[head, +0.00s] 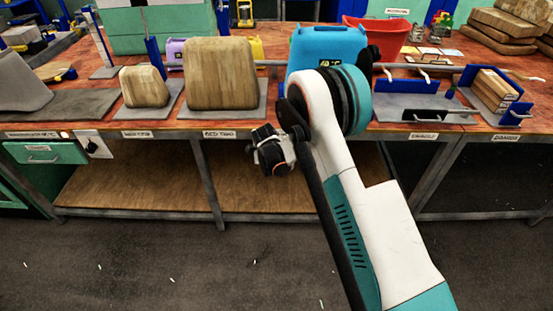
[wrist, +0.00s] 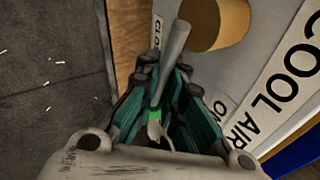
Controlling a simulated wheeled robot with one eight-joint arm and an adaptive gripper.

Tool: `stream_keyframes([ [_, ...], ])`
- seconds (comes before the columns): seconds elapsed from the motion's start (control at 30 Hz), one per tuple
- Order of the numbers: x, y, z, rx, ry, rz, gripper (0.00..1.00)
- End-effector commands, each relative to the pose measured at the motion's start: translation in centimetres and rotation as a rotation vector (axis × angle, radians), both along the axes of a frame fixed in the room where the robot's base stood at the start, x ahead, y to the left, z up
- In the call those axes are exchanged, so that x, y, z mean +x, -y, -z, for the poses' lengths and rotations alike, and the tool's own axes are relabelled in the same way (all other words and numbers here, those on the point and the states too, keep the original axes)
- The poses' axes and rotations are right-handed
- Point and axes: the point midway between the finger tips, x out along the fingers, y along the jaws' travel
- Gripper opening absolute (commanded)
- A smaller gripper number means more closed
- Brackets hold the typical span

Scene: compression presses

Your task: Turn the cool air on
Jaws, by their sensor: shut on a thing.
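In the wrist view, a grey panel carries a large COOL AIR label (wrist: 280,85). A grey lever (wrist: 174,48) runs from between my fingers up past the panel, slanted, its far end right of a CLOSE label (wrist: 157,32). A partly covered label starting with O (wrist: 221,104) lies to the right of my fingers. My gripper (wrist: 167,78) is shut on the lever, with teal fingers on both sides. In the head view my gripper (head: 270,152) is at the bench's front edge, left of my wrist; the lever and panel cannot be made out there.
A tan round piece (wrist: 216,22) is beside the lever. The bench (head: 175,124) holds wooden blocks (head: 222,75), a blue container (head: 325,48) and a red bin (head: 380,35). A lower wooden shelf (head: 130,187) is bare.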

Motion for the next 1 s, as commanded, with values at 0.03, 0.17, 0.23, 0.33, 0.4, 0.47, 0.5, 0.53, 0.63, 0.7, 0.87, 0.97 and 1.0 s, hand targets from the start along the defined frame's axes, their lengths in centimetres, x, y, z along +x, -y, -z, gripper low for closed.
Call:
stream_keyframes([
  [0.03, 0.0, -0.2, -0.2, -0.036, -0.001, -0.003, 0.0],
  [0.17, 0.0, 0.0, -0.7, -0.124, -0.004, -0.003, 0.0],
  [0.23, 0.0, 0.0, -1.0, -0.164, -0.006, -0.002, 0.0],
  [0.33, 0.0, 0.1, -1.3, -0.209, -0.006, -0.002, 0.0],
  [0.4, 0.0, 0.1, -1.4, -0.234, -0.008, -0.002, 0.0],
  [0.47, 0.0, 0.1, -1.5, -0.25, -0.008, -0.002, 0.0],
  [0.5, 0.0, 0.1, -1.6, -0.259, -0.008, -0.002, 0.0],
  [0.53, 0.0, 0.1, -1.6, -0.265, -0.009, -0.002, 0.0],
  [0.63, 0.0, 0.2, -1.7, -0.278, -0.01, -0.002, 0.0],
  [0.7, 0.0, 0.2, -1.8, -0.282, -0.01, -0.001, 0.0],
  [0.87, 0.0, 0.2, -1.8, -0.285, -0.01, -0.002, 0.0],
  [0.97, 0.0, 0.2, -1.8, -0.285, -0.01, -0.002, 0.0],
  [1.0, 0.0, 0.2, -1.8, -0.285, -0.01, -0.002, 0.0],
])
